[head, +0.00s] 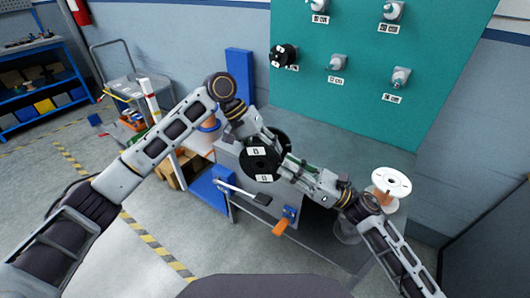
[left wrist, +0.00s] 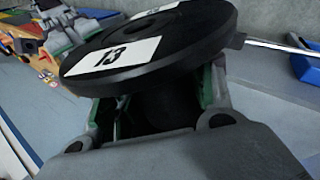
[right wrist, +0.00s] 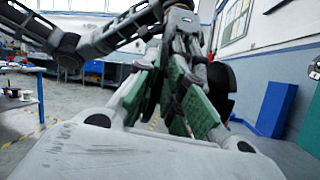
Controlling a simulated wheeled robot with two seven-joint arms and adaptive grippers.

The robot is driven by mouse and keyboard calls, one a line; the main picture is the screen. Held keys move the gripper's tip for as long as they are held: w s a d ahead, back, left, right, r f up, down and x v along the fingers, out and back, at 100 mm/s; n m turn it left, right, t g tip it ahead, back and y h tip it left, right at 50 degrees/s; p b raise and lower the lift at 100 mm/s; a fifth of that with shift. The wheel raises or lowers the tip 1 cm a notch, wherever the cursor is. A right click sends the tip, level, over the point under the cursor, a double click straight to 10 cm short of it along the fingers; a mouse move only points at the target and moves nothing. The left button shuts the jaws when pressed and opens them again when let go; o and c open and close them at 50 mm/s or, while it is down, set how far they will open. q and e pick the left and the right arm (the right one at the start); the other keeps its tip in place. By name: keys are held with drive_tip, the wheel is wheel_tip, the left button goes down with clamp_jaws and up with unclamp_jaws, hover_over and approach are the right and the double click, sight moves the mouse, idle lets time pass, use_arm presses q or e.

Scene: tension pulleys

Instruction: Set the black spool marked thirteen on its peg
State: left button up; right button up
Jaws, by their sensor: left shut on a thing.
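The black spool (head: 262,163) with white labels is in the air above the grey bench in the head view. In the left wrist view (left wrist: 150,45) its upper flange reads 13 and it is tilted. My left gripper (left wrist: 160,105) is shut on its core below that flange; the flange hides part of the fingers. My right gripper (head: 288,165) is close to the spool's right side; its green pads (right wrist: 178,70) show in the right wrist view, but its opening and any contact are unclear. The teal board carries empty pegs (head: 337,62) (head: 400,77) (head: 392,11) (head: 317,6); their labels are unreadable.
Another black spool (head: 283,55) sits on the board's left peg. A white-flanged copper spool (head: 391,183) stands at the bench's right end. The bench (head: 345,150) is clear below the board. A blue post (head: 240,75) and a cart (head: 135,90) stand at left.

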drive_tip(key=o, duration=0.4)
drive_tip(key=shift+d, duration=0.15)
drive_tip(key=shift+v, duration=5.95)
drive_tip(key=shift+s+f, duration=0.1)
